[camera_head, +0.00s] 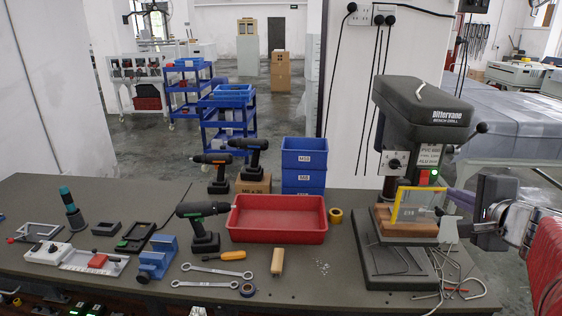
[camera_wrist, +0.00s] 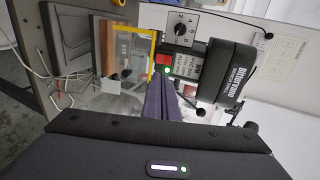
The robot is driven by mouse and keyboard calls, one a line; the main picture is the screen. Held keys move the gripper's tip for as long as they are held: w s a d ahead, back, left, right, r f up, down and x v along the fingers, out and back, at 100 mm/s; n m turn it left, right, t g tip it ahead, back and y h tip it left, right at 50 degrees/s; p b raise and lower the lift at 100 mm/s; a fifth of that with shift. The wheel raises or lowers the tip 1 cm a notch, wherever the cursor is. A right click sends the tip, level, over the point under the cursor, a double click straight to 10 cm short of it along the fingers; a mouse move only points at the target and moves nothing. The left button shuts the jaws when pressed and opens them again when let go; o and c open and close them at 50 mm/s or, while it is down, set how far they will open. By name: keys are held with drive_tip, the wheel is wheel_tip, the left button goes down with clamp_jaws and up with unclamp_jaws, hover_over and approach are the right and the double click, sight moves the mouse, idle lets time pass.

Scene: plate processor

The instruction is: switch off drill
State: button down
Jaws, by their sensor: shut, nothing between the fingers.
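The bench drill (camera_head: 425,105) stands at the right end of the bench, with its dark head and column upright. On its front are a red switch (camera_head: 424,177) and a lit green lamp (camera_head: 434,173). The wrist view also shows the red switch (camera_wrist: 163,59) and the green lamp (camera_wrist: 168,70). My gripper (camera_head: 451,193) comes in from the right with its purple fingers shut and empty. In the wrist view the fingertips (camera_wrist: 166,78) lie just below the switch and lamp. I cannot tell whether they touch the drill.
A yellow-framed clear guard (camera_head: 397,203) stands before the wooden block (camera_head: 407,229) on the drill table. A selector dial (camera_head: 395,164) is left of the switch. Bent rods (camera_head: 455,285) lie at the base. A red tray (camera_head: 277,236) and cordless drills are left.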

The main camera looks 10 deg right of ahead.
sight(423, 183)
drive_tip(key=shift+x, duration=7.05)
drive_tip(key=shift+w+d+f, duration=0.1)
drive_tip(key=shift+w+f, duration=0.1)
drive_tip(key=shift+f, duration=0.05)
drive_tip(key=shift+s+f, duration=0.15)
drive_tip(key=shift+f, duration=0.35)
drive_tip(key=shift+r, duration=0.2)
